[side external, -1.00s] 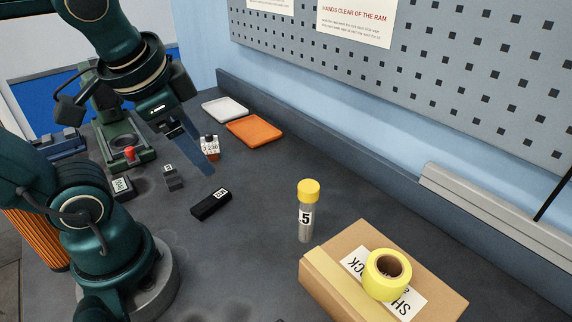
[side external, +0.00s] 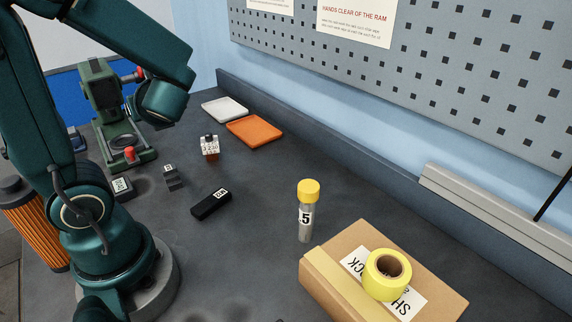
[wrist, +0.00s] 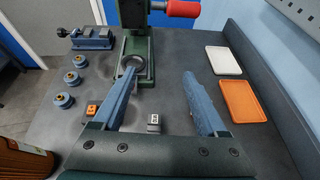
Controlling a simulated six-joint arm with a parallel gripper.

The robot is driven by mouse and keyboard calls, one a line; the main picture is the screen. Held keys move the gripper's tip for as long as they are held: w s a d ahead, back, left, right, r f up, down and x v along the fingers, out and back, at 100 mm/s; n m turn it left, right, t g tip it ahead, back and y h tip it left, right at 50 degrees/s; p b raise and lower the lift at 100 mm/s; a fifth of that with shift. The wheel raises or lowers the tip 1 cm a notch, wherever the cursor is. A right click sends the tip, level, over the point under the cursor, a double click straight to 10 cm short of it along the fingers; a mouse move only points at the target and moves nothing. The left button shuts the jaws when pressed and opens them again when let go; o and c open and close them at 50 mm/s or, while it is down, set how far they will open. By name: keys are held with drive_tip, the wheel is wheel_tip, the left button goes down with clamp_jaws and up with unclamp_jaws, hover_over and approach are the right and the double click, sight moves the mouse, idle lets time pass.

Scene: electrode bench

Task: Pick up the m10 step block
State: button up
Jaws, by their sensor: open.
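A small grey stepped block (side external: 172,178) with a pale label stands on the dark bench in the side view. It looks like the m10 step block, but I cannot read the label surely. In the wrist view a small grey block (wrist: 153,124) with a white label, likely the same one, sits between my fingers, nearer the gripper's body than the tips. My gripper (wrist: 160,75) is open, with nothing held between its two blue fingers. In the side view the fingers are hidden behind my arm.
A black labelled block (side external: 211,204), a small labelled bottle (side external: 209,148) and a dark block (side external: 122,187) stand near the grey one. A green press (side external: 110,105) is behind. White (side external: 225,108) and orange (side external: 255,131) trays lie at the back. A box (side external: 340,285) is at front right.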

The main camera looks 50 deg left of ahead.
sight(168, 169)
wheel_tip(168, 169, down, 16)
drive_tip(key=shift+f, duration=0.1)
drive_tip(key=shift+x, duration=2.55)
clamp_jaws()
